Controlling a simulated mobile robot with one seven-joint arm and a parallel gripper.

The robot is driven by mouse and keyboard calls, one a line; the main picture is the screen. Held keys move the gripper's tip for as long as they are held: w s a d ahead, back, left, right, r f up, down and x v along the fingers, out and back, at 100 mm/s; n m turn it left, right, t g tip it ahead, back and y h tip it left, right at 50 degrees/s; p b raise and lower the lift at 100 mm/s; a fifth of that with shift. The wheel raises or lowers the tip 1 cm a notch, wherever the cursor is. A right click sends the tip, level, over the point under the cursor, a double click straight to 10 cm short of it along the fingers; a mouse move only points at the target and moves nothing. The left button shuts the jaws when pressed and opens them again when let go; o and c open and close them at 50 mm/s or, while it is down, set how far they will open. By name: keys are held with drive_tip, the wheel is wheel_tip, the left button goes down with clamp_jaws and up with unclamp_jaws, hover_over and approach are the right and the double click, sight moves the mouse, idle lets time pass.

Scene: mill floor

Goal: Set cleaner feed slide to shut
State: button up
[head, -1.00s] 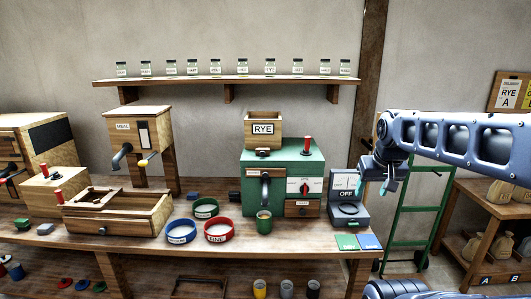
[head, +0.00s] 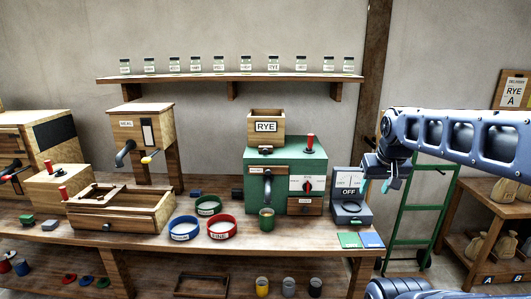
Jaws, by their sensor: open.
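No part in view carries a readable cleaner label, so I cannot tell for sure which one is the feed slide. A wooden box with a red knob (head: 63,193) stands at the left of the bench, behind an open wooden tray (head: 120,213). Another red knob (head: 310,141) stands upright on the green machine (head: 258,160) under the RYE hopper (head: 266,126). My gripper (head: 375,185) is at the right, pointing down with its teal fingertips apart. It is empty, close in front of the grey OFF device (head: 348,205), and well away from both knobs.
The bench (head: 150,245) also holds a MEAL bin (head: 127,130) and several coloured sieve rings, one a red ring (head: 221,230). A green hand truck (head: 415,215) and a sack rack (head: 500,222) are at the right. Bare bench lies along the front.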

drive_tip(key=w+a+r+n+h, duration=0.1)
drive_tip(key=w+a+r+n, duration=0.15)
drive_tip(key=w+n, duration=0.2)
drive_tip(key=w+a+r+n, duration=0.1)
drive_tip(key=w+r+n, duration=0.25)
drive_tip(key=w, duration=0.25)
drive_tip(key=n+y, duration=0.1)
drive_tip(key=n, duration=2.7)
hover_over(265, 149)
drive_tip(key=s, duration=0.4)
wheel_tip(265, 149, down, 5)
drive_tip(key=x, duration=1)
drive_tip(key=shift+s+d+f, duration=0.1)
drive_tip(key=shift+s+f, duration=0.05)
drive_tip(key=shift+s, duration=0.05)
